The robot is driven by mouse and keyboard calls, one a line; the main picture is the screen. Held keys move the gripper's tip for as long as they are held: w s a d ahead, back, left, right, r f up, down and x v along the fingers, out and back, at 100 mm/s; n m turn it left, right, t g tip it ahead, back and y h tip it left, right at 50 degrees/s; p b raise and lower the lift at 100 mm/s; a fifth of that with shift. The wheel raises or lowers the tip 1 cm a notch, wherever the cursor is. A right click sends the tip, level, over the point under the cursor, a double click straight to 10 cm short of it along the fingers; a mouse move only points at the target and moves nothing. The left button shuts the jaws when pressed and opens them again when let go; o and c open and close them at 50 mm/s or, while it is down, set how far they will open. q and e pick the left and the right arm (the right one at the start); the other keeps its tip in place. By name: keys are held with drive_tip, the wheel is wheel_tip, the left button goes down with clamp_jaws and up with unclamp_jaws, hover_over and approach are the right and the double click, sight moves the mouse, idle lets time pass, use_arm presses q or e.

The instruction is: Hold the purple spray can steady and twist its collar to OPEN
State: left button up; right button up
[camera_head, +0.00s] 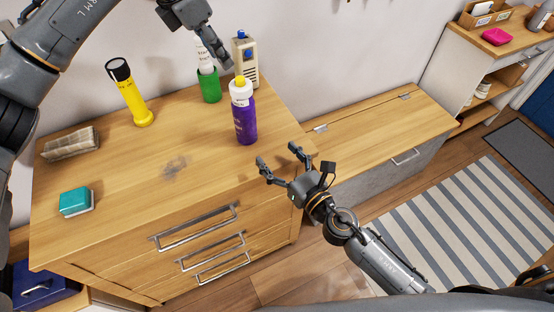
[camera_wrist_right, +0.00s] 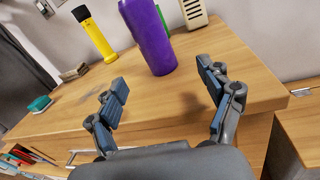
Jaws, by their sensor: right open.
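The purple spray can (camera_head: 244,122) stands upright near the right end of the wooden dresser top. Its white collar and yellow nozzle (camera_head: 240,82) show at its top. In the right wrist view the can's purple body (camera_wrist_right: 149,35) is ahead, its top cut off. My right gripper (camera_head: 278,156) is open and empty at the dresser's front edge, apart from the can; its two fingers also show in the right wrist view (camera_wrist_right: 164,84), with the can beyond them. My left gripper (camera_head: 224,58) is above and left of the can, apart from it, its fingers seen edge-on.
A green bottle (camera_head: 208,86) and a beige device (camera_head: 245,58) stand just behind the can. A yellow flashlight (camera_head: 131,95), a brush (camera_head: 70,144) and a teal sponge (camera_head: 76,202) are further left. The dresser top (camera_head: 180,200) is clear in front. A lower wooden bench (camera_head: 380,130) is right.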

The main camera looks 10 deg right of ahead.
sight(252, 132)
drive_tip(key=shift+n, duration=0.7)
drive_tip(key=x, duration=0.6)
drive_tip(key=a+x, duration=0.1)
drive_tip(key=x, duration=0.6)
drive_tip(key=shift+s+f, duration=0.1)
drive_tip(key=shift+s, duration=0.05)
